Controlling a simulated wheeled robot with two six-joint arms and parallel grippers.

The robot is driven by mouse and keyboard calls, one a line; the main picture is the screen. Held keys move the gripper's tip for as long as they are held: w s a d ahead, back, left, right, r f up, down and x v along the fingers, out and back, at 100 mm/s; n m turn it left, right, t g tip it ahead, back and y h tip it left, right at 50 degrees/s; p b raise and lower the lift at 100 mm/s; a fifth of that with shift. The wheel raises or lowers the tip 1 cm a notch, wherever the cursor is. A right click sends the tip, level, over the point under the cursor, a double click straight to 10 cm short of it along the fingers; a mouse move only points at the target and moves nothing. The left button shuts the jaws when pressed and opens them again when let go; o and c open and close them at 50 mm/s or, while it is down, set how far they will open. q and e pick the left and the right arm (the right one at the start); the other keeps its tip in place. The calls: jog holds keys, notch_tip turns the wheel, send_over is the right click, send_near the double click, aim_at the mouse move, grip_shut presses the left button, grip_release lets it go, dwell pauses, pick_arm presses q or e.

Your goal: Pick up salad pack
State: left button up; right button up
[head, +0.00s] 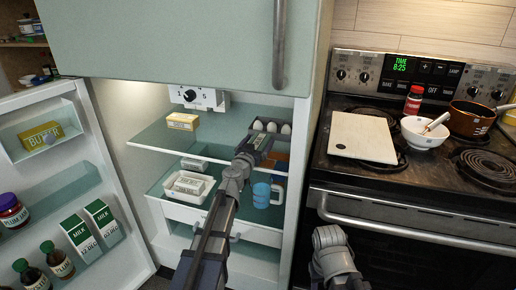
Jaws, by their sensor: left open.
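I cannot make out with certainty which item is the salad pack. A pale, clear-looking tray pack (188,187) lies at the front left of the lower fridge shelf, and a smaller white pack (195,163) lies just behind it. Their labels are too small to read. My left gripper (257,147) is open and reaches into the fridge, to the right of both packs and apart from them, in front of the egg carton. Its fingers are small and partly blend with the things behind. Of my right arm only a grey joint shows at the bottom; its gripper is not visible.
A blue mug (262,194) stands close right of my left wrist, with an orange item (281,160) behind. Eggs (271,126) and a yellow box (183,121) sit on the upper glass shelf (150,139). The open door (138,243) bounds the left.

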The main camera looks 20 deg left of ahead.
pick_arm(q)
jog(key=shift+c, duration=0.4)
jog(key=c, duration=1.5)
